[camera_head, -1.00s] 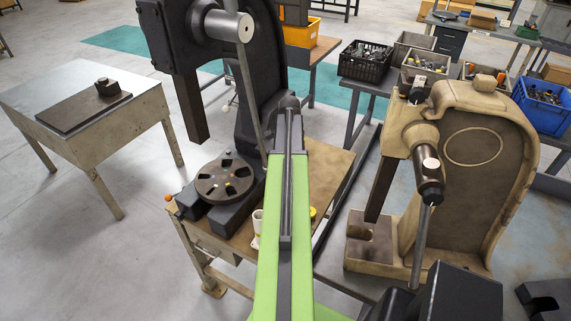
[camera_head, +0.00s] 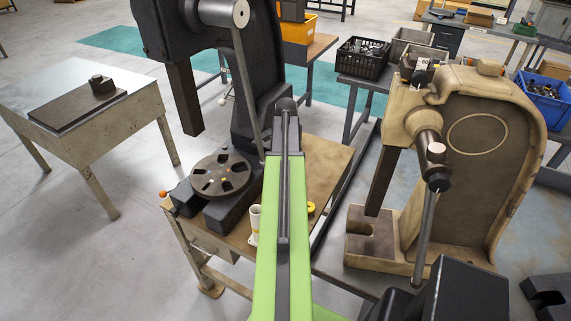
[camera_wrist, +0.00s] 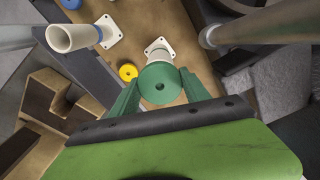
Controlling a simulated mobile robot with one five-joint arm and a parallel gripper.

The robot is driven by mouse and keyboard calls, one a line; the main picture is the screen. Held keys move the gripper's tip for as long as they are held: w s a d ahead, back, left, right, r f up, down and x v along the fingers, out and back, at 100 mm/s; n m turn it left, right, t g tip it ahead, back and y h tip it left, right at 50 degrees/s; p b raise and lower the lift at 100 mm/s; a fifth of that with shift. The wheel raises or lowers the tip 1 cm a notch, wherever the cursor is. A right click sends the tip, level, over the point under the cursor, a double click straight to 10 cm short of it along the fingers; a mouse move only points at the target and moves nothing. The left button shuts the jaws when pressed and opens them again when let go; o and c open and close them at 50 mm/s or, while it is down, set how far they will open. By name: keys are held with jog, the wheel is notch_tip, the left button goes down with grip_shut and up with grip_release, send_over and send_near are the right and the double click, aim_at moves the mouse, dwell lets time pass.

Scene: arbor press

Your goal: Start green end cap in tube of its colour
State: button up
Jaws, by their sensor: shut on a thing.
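My gripper (camera_wrist: 156,91) is shut on the green end cap (camera_wrist: 160,84), a round disc with a small centre hole, seen face-on in the wrist view. A white tube (camera_wrist: 158,51) with a flanged base stands on the bench behind the cap, and the cap covers part of it. I cannot see any green on either tube. In the head view, one white tube (camera_head: 254,222) shows beside my arm; my gripper and the cap are hidden there.
A yellow cap (camera_wrist: 127,72) lies on the brown bench between the tubes. A blue cap (camera_wrist: 70,3) is at the wrist view's top edge. A black arbor press (camera_head: 256,115) stands on the bench; a tan press (camera_head: 490,170) stands to the right. A low table (camera_head: 135,115) is at left.

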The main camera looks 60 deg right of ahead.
jog(key=shift+f+b, duration=0.3)
jog(key=shift+f, duration=0.05)
jog(key=o, duration=1.4)
jog(key=shift+o, duration=0.2)
notch_tip(320, 180, up, 12)
jog(key=p, duration=1.2)
jog(key=shift+s, duration=0.1)
